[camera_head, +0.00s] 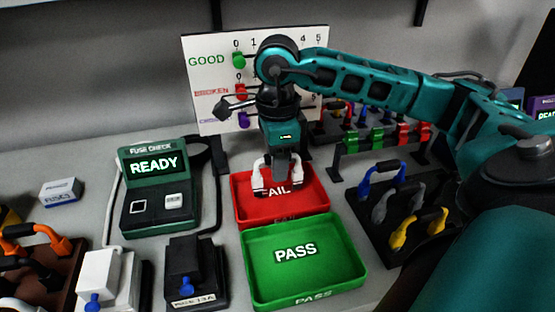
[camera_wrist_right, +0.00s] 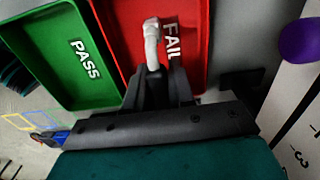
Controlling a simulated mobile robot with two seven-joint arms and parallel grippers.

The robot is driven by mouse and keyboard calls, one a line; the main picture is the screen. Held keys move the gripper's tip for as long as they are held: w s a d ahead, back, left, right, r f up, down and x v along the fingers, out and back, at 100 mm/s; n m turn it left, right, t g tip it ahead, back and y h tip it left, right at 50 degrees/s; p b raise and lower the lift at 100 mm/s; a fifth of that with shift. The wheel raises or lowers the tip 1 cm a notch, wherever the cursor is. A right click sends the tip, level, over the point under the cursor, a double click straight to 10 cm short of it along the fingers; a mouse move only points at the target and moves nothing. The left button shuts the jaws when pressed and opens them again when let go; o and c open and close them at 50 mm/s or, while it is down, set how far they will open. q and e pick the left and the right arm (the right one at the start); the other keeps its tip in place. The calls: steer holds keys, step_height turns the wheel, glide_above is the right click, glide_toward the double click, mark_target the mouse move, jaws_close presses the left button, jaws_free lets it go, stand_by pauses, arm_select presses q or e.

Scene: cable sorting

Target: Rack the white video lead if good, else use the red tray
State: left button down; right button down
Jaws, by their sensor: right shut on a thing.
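My right gripper (camera_head: 278,168) points down over the red tray (camera_head: 240,212), which is marked FAIL. It is shut on a white lead (camera_head: 259,174), bent in a loop. The white lead (camera_wrist_right: 152,42) also shows between the fingers in the right wrist view, in front of the red tray (camera_wrist_right: 128,20). I cannot tell whether the lead touches the tray floor. The green tray (camera_head: 345,268), marked PASS, stands in front of the red one and looks empty. My left gripper is not in view.
A fuse checker (camera_head: 160,190) reading READY stands at left. A board (camera_head: 205,75) with GOOD and BROKEN rows stands behind. Blue, grey and yellow leads (camera_head: 400,215) sit in a black holder at right, with a rack (camera_head: 385,145) behind. Orange leads (camera_head: 30,240) lie at far left.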

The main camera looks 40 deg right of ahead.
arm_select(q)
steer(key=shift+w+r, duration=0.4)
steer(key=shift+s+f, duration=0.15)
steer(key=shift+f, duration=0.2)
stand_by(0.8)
